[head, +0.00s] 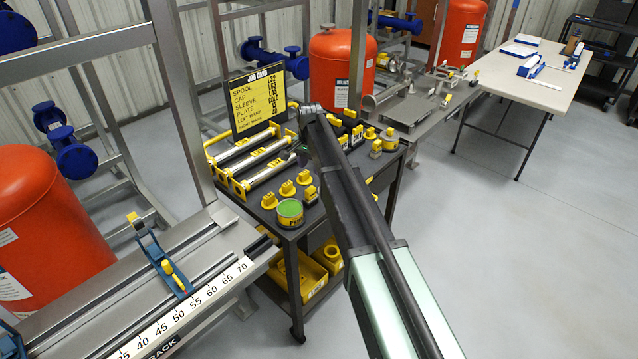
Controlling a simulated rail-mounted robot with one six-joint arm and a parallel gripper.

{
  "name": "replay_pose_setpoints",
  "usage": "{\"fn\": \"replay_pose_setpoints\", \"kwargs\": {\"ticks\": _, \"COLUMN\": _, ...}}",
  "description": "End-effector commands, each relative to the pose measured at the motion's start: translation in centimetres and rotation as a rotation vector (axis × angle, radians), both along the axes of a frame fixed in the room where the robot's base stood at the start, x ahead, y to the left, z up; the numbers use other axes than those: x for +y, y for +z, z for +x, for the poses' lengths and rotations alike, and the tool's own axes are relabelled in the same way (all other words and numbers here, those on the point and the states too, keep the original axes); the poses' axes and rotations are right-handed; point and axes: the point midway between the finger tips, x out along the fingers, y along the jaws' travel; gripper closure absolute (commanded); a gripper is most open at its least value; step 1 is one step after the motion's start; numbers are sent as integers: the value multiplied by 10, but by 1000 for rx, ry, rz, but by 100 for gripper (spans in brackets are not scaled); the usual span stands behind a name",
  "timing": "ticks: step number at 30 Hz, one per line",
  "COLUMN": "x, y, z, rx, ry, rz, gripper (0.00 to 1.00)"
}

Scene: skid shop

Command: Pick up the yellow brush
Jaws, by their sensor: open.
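No yellow brush can be told for certain; several small yellow items on the dark cart (331,212) are too small to name surely, and my arm covers part of its top. Yellow-and-black pieces (287,189) stand near its front, and a small yellow block (376,148) is right of my arm. My arm reaches from the lower right over the cart.
A yellow tin with a green top (290,210) stands at the cart's front corner. A yellow job card (256,102) stands behind silver tubes (250,160). A steel bench with a ruler (190,308) is at lower left. Orange tanks (343,70) stand behind. Floor at right is clear.

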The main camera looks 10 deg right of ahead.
Motion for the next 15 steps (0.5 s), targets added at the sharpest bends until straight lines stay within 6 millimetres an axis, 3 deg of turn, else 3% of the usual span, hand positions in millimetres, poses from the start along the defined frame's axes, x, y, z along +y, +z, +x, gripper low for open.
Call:
{"fn": "replay_pose_setpoints", "kwargs": {"ticks": 8, "x": 0, "y": -2, "z": -1, "rx": 0, "ry": -128, "rz": 0, "gripper": 47}}
{"fn": "replay_pose_setpoints", "kwargs": {"ticks": 15, "x": 0, "y": -48, "z": -2, "rx": 0, "ry": -126, "rz": 0, "gripper": 47}}
